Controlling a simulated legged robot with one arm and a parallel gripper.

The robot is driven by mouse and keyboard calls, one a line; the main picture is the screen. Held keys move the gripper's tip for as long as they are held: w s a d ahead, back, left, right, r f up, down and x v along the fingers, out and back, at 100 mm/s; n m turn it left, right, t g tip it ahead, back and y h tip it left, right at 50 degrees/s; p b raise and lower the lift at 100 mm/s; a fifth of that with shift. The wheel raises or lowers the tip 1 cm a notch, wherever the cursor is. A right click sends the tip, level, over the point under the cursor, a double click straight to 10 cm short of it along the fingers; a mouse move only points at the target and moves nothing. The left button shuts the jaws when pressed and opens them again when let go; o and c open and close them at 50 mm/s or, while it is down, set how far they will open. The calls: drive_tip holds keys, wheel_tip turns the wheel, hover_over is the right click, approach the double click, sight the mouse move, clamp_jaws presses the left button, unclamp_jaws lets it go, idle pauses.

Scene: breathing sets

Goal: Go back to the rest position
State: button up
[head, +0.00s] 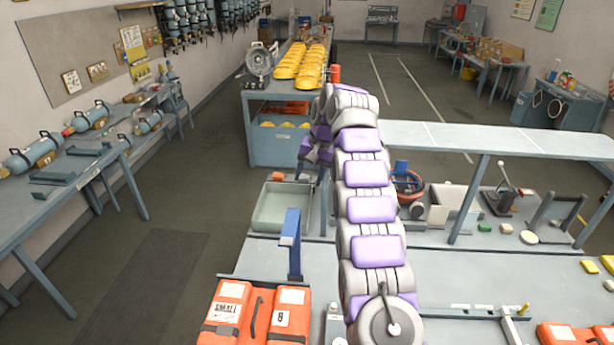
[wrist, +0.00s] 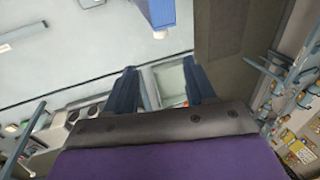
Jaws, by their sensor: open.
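My arm, grey with purple pads, stretches forward over the workbench in the head view. Its end bends down to the left, where my gripper (head: 316,152) shows only in part behind the arm. In the wrist view my gripper (wrist: 161,80) has its two dark blue fingers wide apart, with nothing held between them. A pale green tray (head: 281,228) lies left of the arm in the head view. It appears beyond the gap between the fingers in the wrist view (wrist: 170,80).
A blue upright post (head: 291,243) stands near the arm's left side, by orange breathing-set bags (head: 258,318). A raised grey shelf (head: 480,138) extends on the right. Yellow masks (head: 300,65) cover a bench behind. Open floor (head: 190,215) lies to the left.

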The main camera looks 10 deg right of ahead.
idle(0.4)
